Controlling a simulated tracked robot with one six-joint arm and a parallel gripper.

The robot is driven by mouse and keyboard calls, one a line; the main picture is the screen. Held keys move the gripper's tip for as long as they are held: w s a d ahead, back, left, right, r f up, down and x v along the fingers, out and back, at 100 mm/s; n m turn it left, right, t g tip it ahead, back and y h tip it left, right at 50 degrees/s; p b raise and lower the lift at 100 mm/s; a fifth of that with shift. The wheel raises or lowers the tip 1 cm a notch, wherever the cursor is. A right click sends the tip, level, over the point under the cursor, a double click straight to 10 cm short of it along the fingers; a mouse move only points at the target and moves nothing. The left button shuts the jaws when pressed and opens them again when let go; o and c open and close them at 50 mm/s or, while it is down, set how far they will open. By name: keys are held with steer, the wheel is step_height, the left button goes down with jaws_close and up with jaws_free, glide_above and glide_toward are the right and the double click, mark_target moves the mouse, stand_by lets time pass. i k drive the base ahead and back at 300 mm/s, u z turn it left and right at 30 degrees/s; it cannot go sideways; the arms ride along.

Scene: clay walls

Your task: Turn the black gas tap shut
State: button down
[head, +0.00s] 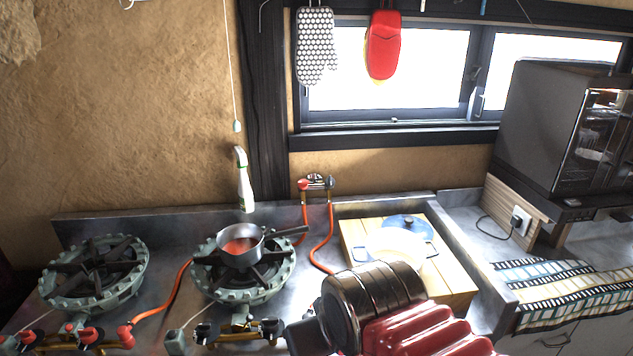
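Two black tap handles show on the brass gas pipe (240,328) in front of the right burner. The left black tap (204,331) is in clear view. The right black tap (270,328) is close to the left of a dark block at the end of my arm. That block looks like part of my gripper (304,336). Its fingertips cannot be made out, and I cannot tell whether it touches the right tap. My dark wrist and red ribbed arm cover the lower right of the counter.
A saucepan (241,247) with red contents sits on the right burner (243,288). The left burner (94,273) has red taps (89,336). Orange hoses (323,246) run from the wall valve (316,183). A wooden board (452,281) holds a blue-lidded pot (407,222).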

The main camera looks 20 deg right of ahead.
mark_target(330, 182)
steer(key=u, duration=1.2)
steer(key=k, duration=1.2)
steer(key=z, duration=1.25)
steer(key=i, duration=0.5)
steer(key=z, duration=0.05)
